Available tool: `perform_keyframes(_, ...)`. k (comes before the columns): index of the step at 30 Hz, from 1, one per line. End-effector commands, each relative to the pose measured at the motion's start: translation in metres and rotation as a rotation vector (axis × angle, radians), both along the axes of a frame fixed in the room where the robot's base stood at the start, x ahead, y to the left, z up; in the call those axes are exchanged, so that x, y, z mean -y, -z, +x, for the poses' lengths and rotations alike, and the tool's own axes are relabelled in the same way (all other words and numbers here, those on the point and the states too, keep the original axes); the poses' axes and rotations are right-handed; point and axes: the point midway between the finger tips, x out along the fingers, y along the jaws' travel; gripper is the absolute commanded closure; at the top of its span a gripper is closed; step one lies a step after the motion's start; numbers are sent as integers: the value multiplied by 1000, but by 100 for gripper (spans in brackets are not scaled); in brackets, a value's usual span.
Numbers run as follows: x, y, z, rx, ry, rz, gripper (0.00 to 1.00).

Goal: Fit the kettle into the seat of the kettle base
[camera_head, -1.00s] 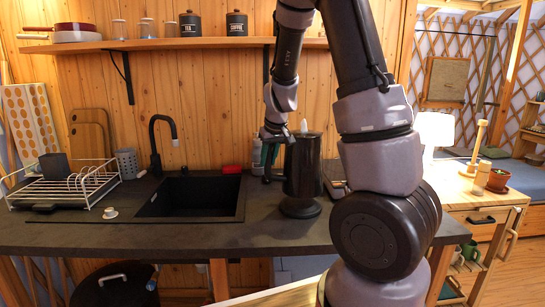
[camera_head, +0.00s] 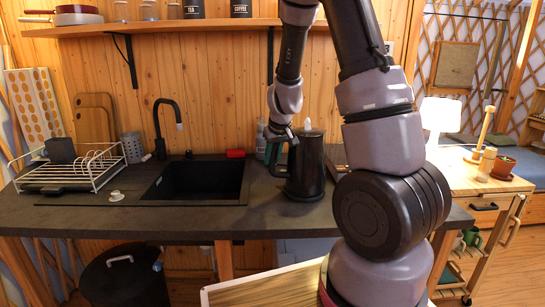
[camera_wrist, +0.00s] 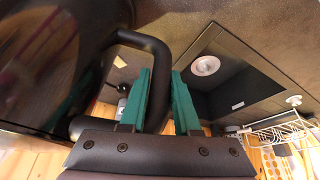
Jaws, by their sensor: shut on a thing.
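The black kettle (camera_head: 307,168) stands upright at the right part of the dark counter, right of the sink. My gripper (camera_head: 273,153) is at its left side, with green fingers around the kettle's handle; it is shut on the handle. In the wrist view, my gripper (camera_wrist: 166,100) has the black handle (camera_wrist: 155,60) between its fingers, and the kettle body (camera_wrist: 50,60) fills the left. The dark kettle base (camera_head: 304,196) shows only as a thin edge under the kettle. I cannot tell whether the kettle is fully seated.
The sink (camera_head: 195,182) with a black tap (camera_head: 158,125) lies to the left, and a dish rack (camera_head: 75,168) stands farther left. A bottle (camera_head: 261,140) stands behind my gripper. A red item (camera_head: 235,153) lies behind the sink. The counter's front edge is close to the kettle.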

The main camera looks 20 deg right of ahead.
Motion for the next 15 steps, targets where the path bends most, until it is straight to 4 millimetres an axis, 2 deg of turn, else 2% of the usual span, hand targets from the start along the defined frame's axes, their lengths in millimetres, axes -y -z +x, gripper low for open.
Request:
perform_keyframes(11, 1, 8, 1, 3, 0, -2, 100)
perform_keyframes(12, 0, 10, 0, -1, 1, 0, 58)
perform_keyframes(14, 0, 10, 0, -1, 1, 0, 39)
perform_keyframes(15, 0, 10, 0, -1, 1, 0, 39)
